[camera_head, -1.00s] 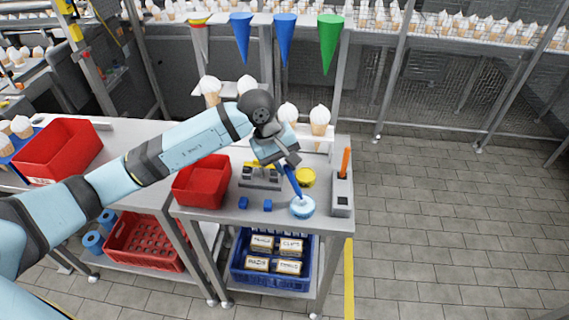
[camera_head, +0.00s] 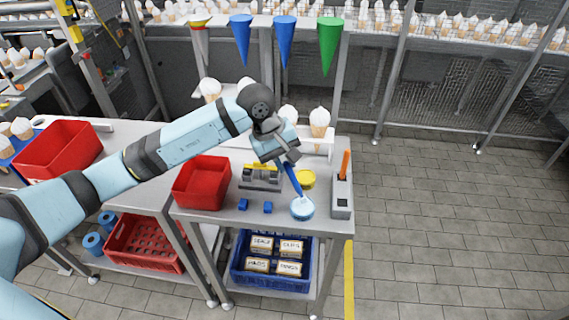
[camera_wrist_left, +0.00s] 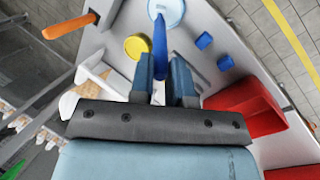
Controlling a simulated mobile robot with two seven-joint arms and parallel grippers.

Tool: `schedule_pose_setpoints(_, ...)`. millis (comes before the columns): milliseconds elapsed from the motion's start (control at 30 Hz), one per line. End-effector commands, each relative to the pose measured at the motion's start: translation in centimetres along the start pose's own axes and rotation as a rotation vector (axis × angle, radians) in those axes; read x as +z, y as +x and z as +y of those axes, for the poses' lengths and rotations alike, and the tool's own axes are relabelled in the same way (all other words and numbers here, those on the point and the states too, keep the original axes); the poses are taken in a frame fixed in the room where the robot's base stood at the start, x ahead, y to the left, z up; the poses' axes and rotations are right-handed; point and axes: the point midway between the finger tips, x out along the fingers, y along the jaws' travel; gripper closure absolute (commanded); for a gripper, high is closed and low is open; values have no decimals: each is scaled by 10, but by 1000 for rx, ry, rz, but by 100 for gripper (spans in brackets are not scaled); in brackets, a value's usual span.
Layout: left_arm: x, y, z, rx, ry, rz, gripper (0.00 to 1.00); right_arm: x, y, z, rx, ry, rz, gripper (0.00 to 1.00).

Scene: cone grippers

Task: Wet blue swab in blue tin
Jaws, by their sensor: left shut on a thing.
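My left gripper (camera_head: 286,160) is shut on the handle of the blue swab (camera_head: 293,179), which slants down and to the right. In the left wrist view the swab (camera_wrist_left: 160,45) runs out from between the fingers (camera_wrist_left: 168,82) to the tin. The light blue tin (camera_head: 302,210) stands near the front edge of the table; it also shows in the wrist view (camera_wrist_left: 174,16). The swab's lower end is at the tin's opening. I cannot tell how deep it reaches. My right gripper is not in view.
A yellow tin (camera_head: 306,180) stands just behind. A grey holder (camera_head: 341,200) with an orange-handled tool (camera_head: 346,162) is to the right. A grey block (camera_head: 260,183), two small blue blocks (camera_head: 243,204) and a red bin (camera_head: 202,190) are to the left. Cones stand behind.

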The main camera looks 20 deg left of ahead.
Motion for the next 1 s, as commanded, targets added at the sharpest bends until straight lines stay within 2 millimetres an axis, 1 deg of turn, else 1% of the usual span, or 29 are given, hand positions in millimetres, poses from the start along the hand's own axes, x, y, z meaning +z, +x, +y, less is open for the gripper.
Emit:
schedule_pose_setpoints(33,1,-6,2,1,1,1,100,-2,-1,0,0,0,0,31)
schedule_pose_setpoints(533,6,-43,14,2,0,2,100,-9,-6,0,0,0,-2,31)
schedule_pose_setpoints(700,7,-48,16,1,-1,0,100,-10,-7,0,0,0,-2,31)
schedule_pose_setpoints(1000,7,-48,16,1,-1,0,100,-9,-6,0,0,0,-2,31)
